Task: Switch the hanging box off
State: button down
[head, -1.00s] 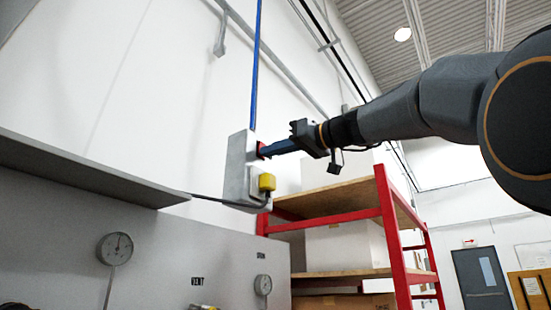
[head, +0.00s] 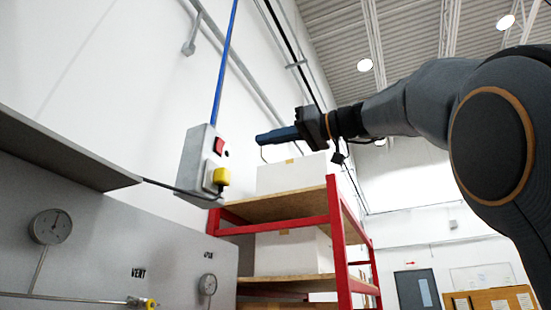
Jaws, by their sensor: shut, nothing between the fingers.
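The hanging box (head: 193,160) is a grey case hung from a blue cord (head: 223,75), in the left middle of the head view. It is tilted. A red rocker switch (head: 219,146) is on its front face, with a small dark spot beside it. A yellow plug (head: 221,176) sits in a pale socket below the switch. Which way the rocker is pressed is too small to tell.
A red-framed shelf (head: 334,230) with white boxes (head: 288,175) stands behind and below my gripper. A grey ledge (head: 60,150) juts out at left. Below it is a grey panel with dial gauges (head: 50,227). The air between fingers and box is clear.

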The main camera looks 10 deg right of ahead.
jog(key=shift+v, duration=1.1)
